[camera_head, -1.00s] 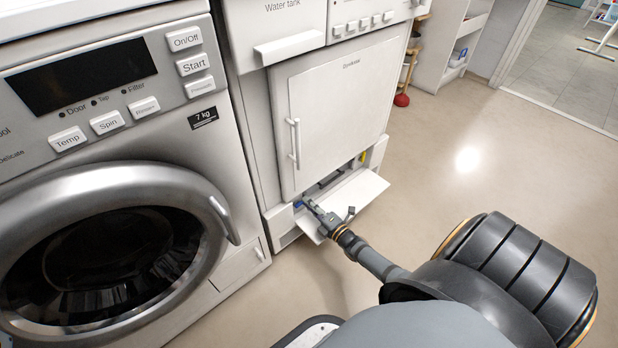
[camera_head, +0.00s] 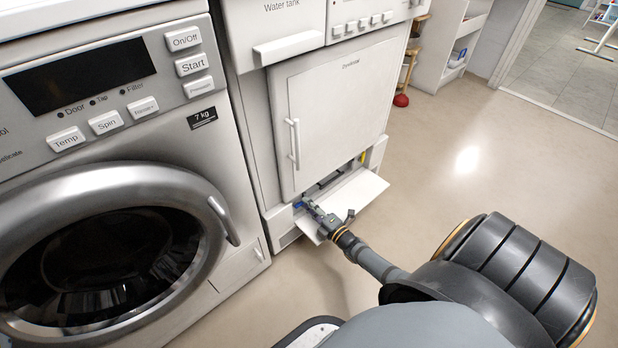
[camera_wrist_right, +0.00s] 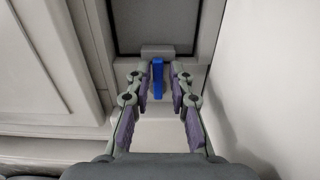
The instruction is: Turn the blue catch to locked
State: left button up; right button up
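The blue catch (camera_wrist_right: 158,82) stands upright in the right wrist view, under a grey bracket at the lower edge of a dark recess. In the head view only a small bit of the blue catch (camera_head: 298,205) shows, low on the dryer's front, by the open flap. My right gripper (camera_wrist_right: 160,78) is open, with one finger on each side of the catch and a gap visible on both sides. In the head view my right gripper (camera_head: 308,203) reaches over the flap. My left gripper is in neither view.
The lowered white flap (camera_head: 362,194) lies under and beside my right gripper. The closed dryer door (camera_head: 345,105) is just above. A washing machine (camera_head: 130,180) stands to the left. The floor (camera_head: 480,190) on the right is clear.

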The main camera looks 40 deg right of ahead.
jog(key=s, duration=1.2)
jog(key=shift+d, duration=0.45)
